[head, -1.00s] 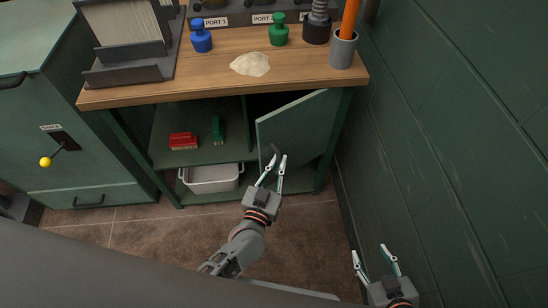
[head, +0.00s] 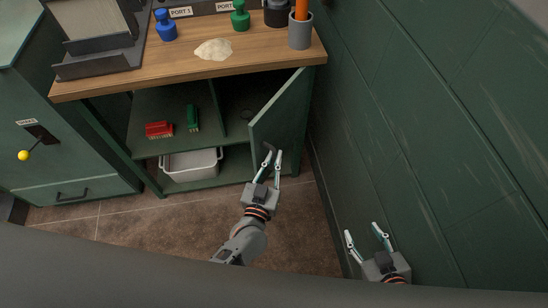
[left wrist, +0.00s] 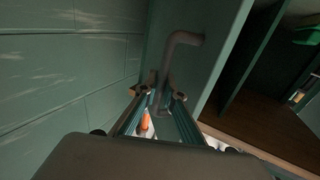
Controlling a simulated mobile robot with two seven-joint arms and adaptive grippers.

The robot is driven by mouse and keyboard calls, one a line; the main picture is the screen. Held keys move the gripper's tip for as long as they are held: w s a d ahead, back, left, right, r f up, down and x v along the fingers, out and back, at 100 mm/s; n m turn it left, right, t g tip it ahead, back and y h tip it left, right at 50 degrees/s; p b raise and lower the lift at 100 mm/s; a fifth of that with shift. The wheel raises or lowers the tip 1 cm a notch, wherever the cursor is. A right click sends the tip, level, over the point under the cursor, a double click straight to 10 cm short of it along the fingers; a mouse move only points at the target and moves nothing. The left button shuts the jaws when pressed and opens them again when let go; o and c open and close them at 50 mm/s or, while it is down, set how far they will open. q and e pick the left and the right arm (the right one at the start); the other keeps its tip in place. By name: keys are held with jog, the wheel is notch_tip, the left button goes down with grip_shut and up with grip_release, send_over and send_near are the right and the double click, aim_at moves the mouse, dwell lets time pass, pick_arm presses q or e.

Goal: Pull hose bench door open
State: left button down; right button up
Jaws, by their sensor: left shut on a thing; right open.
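The hose bench door (head: 283,118) is a green panel, swung partway out from the right side of the bench, in the head view. Its dark bent handle (head: 268,153) is near the door's free edge. My left gripper (head: 268,166) is shut on this handle. In the left wrist view the handle (left wrist: 184,38) rises from between the fingers (left wrist: 161,105), against the door face (left wrist: 205,50). My right gripper (head: 367,238) is open and empty, low beside the green wall, apart from the bench.
The bench's wooden top (head: 130,85) holds blue and green fittings and a pale heap (head: 213,49). Inside are a red brush (head: 159,129), a green brush (head: 193,118) and a white bin (head: 190,164). The green wall (head: 420,130) stands close on the right. Floor in front is clear.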

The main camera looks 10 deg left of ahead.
pick_arm(q)
jog(key=shift+d, duration=0.1)
dwell(0.4)
jog(key=c, duration=2.4)
grip_release()
jog(key=shift+s+a, duration=0.2)
jog(key=shift+s, duration=1.05)
jog(key=shift+s+a, duration=0.15)
jog(key=shift+s, duration=1.1)
jog(key=shift+s+a, duration=0.2)
jog(key=shift+s, duration=1.05)
